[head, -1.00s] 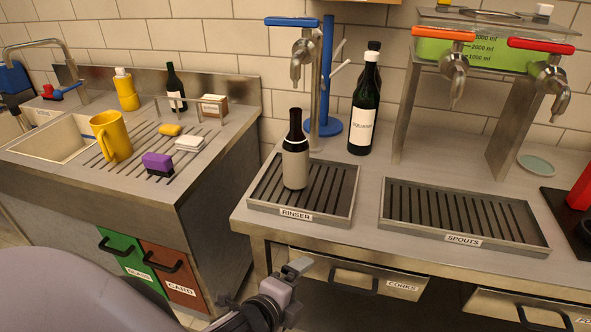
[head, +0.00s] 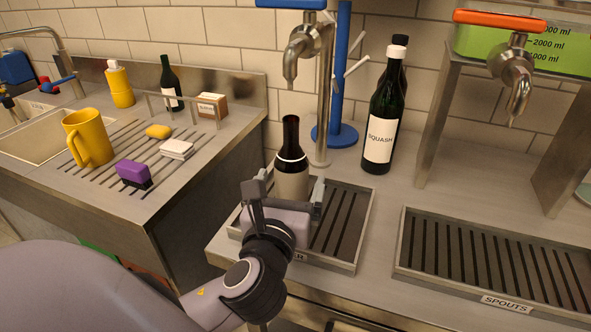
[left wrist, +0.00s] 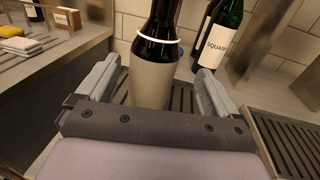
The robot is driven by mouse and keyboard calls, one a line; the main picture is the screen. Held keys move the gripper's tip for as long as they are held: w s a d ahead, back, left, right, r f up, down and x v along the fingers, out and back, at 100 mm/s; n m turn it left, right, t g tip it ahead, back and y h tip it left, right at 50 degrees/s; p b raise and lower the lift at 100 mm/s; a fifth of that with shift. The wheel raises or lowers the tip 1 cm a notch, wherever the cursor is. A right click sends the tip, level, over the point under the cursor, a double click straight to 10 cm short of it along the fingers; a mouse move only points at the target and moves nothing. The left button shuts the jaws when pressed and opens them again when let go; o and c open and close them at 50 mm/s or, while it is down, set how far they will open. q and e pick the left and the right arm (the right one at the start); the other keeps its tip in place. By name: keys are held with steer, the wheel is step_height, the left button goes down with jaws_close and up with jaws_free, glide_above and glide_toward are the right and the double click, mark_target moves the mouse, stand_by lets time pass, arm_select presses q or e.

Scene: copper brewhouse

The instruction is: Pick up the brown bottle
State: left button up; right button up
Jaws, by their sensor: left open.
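The brown bottle (head: 292,160), dark with a pale beige label, stands upright on the rinser tray (head: 345,240) under the blue-handled tap. My left gripper (head: 290,200) is open in front of it, with its fingers pointing at the bottle. In the left wrist view the bottle (left wrist: 152,75) stands between and just beyond the two open fingers (left wrist: 160,85). I cannot tell whether either finger touches it. The lower part of the bottle is hidden by the gripper in the head view. My right gripper is not in view.
A blue-handled tap (head: 310,50) hangs above the bottle. Green squash bottles (head: 383,110) and a blue stand (head: 340,75) are behind it. The spouts tray (head: 480,225) lies to the right. A sink counter with a yellow mug (head: 90,140) and a purple sponge (head: 132,172) is at left.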

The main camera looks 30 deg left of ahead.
mark_target(293, 163)
arm_select(q)
steer(key=shift+w+a+r, duration=0.1)
steer(key=shift+w+a, duration=0.25)
steer(key=shift+w, duration=0.3)
steer(key=x, duration=0.4)
steer(key=shift+w+a+f, duration=0.1)
steer(key=shift+a+f, duration=0.15)
steer(key=shift+a, duration=0.15)
steer(key=shift+w+a, duration=0.2)
steer(key=shift+w, duration=0.3)
steer(key=c, duration=1.4)
steer(key=shift+c, duration=0.2)
steer(key=shift+r, duration=0.1)
